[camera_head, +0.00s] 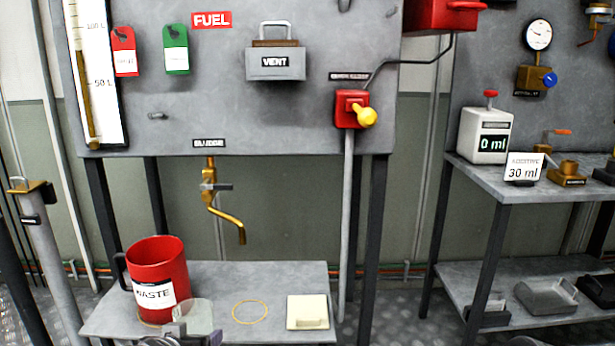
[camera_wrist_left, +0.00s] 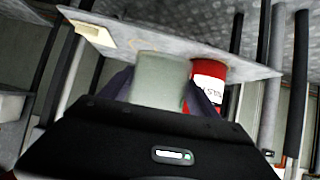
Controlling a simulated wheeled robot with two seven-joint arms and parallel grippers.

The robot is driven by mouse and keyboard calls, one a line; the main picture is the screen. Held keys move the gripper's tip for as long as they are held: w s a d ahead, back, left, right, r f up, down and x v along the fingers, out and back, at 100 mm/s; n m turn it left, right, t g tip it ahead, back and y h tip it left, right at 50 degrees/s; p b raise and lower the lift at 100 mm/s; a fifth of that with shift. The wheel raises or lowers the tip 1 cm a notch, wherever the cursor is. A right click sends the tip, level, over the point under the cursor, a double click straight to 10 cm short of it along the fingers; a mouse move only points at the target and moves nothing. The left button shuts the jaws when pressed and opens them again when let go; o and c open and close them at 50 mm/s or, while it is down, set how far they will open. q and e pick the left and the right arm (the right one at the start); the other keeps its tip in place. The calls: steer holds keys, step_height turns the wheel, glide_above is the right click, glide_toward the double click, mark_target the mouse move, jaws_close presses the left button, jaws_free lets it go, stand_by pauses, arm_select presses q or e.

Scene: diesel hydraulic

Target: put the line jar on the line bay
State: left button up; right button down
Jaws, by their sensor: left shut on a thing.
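A pale, translucent jar (camera_head: 192,314), unlabelled as far as I can see, is at the front of the low grey shelf (camera_head: 290,275), right of the red WASTE jug. My left gripper (camera_head: 182,334) is shut on it, low at the picture's bottom edge. In the left wrist view the jar (camera_wrist_left: 158,82) sits between the two dark fingers. Whether its base touches the shelf is hidden. A yellow ring mark (camera_head: 250,312) lies empty on the shelf to the right of the jar. No label naming a line bay is readable. My right gripper is not clearly visible.
The red WASTE jug (camera_head: 160,270) stands close left of the jar. A brass drain tap (camera_head: 225,208) hangs above the shelf. A cream pad (camera_head: 307,312) lies at the shelf's right end. A second bench (camera_head: 530,188) stands at right.

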arm_select(q)
steer(key=d, duration=0.1)
steer(key=d+f, duration=0.1)
steer(key=shift+s+d+f, duration=0.15)
steer(key=shift+s+d, duration=0.05)
steer(key=shift+d, duration=0.2)
steer(key=shift+a+r, duration=0.1)
steer(key=shift+r, duration=0.1)
steer(key=shift+a+f, duration=0.1)
stand_by(0.4)
